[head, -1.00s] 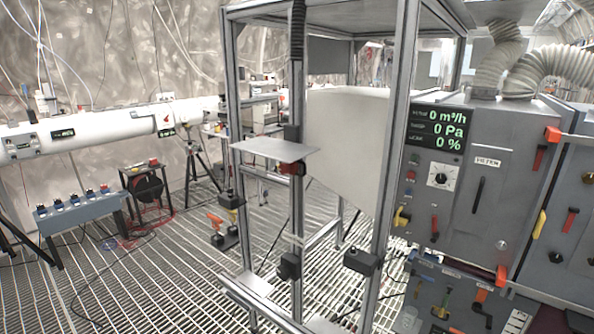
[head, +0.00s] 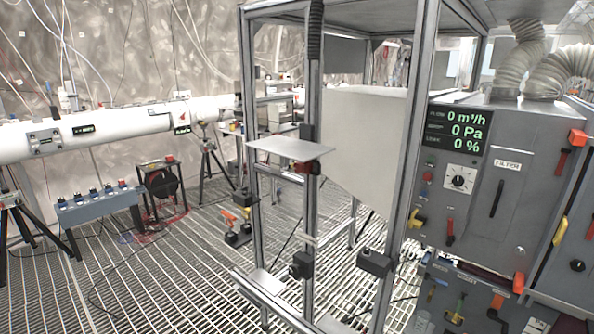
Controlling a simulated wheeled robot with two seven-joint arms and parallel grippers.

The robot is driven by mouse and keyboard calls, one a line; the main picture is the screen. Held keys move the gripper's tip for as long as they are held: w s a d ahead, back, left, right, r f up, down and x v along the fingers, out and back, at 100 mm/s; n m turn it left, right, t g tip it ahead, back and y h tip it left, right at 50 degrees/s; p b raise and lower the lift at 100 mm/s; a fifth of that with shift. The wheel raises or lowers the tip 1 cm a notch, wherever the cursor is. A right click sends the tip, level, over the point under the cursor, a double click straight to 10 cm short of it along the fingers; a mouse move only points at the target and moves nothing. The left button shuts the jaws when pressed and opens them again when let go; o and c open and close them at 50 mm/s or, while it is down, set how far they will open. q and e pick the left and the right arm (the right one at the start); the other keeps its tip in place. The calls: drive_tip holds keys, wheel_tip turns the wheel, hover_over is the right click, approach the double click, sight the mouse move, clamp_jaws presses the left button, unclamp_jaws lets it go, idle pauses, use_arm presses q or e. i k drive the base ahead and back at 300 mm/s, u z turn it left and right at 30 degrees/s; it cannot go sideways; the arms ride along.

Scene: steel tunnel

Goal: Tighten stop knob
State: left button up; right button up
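An aluminium-profile frame (head: 411,140) stands in the middle of the head view. A small flat metal plate (head: 285,149) sits on it at mid height. A red and black part (head: 308,166) shows at the plate's underside; its shape is too small to tell. Dark block-like parts are fixed lower on the frame, one at the middle post (head: 302,265) and one at the right post (head: 375,263). I cannot tell which part is the stop knob. Neither of my grippers is in view.
A grey cabinet (head: 480,215) with a display, dial and coloured levers stands close on the right. A white pipe (head: 85,132) runs along the left wall. A blue-grey box (head: 100,206) and tripod (head: 205,165) stand left. Grated floor (head: 180,280) is mostly free at front left.

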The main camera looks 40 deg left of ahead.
sight(298, 167)
drive_tip(key=k, duration=0.5)
drive_tip(key=u, duration=0.75)
drive_tip(key=i, duration=0.6)
drive_tip(key=z, duration=0.2)
